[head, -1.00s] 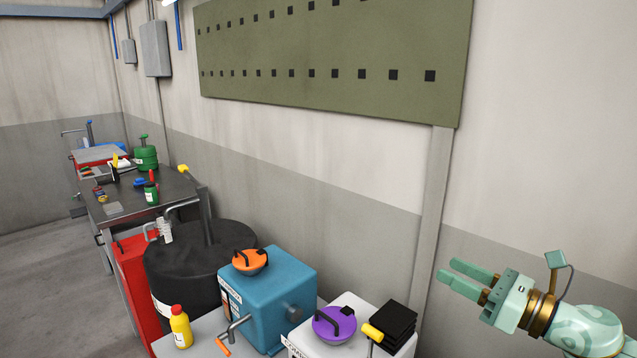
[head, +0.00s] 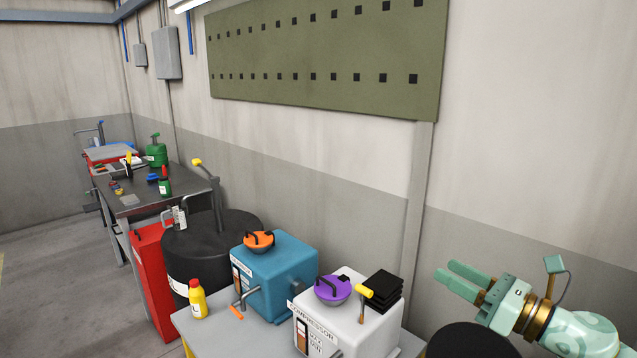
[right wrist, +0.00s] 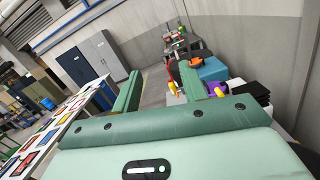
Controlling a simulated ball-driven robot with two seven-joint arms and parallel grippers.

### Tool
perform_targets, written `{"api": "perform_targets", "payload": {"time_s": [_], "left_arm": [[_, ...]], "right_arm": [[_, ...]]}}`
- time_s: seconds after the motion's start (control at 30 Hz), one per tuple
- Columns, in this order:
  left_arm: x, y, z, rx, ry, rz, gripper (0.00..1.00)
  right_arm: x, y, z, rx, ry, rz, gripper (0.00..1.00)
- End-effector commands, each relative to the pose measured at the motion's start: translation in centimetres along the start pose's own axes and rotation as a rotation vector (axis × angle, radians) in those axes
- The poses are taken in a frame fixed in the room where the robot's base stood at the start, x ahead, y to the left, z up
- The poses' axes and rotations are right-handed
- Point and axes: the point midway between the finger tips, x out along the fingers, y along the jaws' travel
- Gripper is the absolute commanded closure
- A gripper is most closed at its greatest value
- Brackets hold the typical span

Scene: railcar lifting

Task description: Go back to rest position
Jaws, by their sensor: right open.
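My right gripper (head: 466,280) is at the lower right of the head view, with its two pale green fingers apart and nothing between them. It is held up in front of the wall, right of the white compressor box, and touches nothing that I can see. In the right wrist view its two fingers (right wrist: 160,95) also stand apart and empty. My left gripper does not show in either view.
A bench (head: 190,325) carries a blue box (head: 275,285), a white compressor box (head: 345,325) and a yellow bottle (head: 198,300). A black drum (head: 205,250) and red cabinet (head: 152,270) stand left of it. Grey lockers (right wrist: 90,62) and open floor show in the right wrist view.

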Motion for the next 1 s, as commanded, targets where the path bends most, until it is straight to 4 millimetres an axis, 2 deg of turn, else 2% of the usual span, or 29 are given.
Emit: {"api": "perform_targets", "payload": {"time_s": [0.17, 0.37, 0.47, 0.57, 0.67, 0.77, 0.9, 1.0], "left_arm": [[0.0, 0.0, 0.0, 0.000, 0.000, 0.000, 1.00], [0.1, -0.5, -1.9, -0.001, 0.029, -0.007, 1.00], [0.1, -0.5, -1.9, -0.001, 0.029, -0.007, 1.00], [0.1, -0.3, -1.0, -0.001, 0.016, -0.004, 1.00], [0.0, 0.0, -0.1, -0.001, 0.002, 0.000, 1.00], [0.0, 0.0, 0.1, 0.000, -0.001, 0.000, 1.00], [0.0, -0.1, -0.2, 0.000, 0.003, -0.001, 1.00], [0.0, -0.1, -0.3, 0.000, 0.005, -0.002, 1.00]], "right_arm": [[0.2, 0.7, -1.0, 0.168, -0.078, -0.066, 0.57], [-0.3, 1.1, -2.7, 0.439, -0.194, -0.191, 0.57], [-1.3, 1.0, -4.3, 0.635, -0.271, -0.294, 0.57], [-3.1, 0.8, -6.4, 0.858, -0.357, -0.427, 0.57], [-6.1, 0.8, -9.6, 1.115, -0.459, -0.611, 0.57], [-10.5, 1.3, -13.6, 1.377, -0.574, -0.846, 0.57], [-16.7, 3.4, -18.4, 1.633, -0.717, -1.163, 0.57], [-20.6, 5.4, -21.0, 1.744, -0.803, -1.362, 0.57]]}}
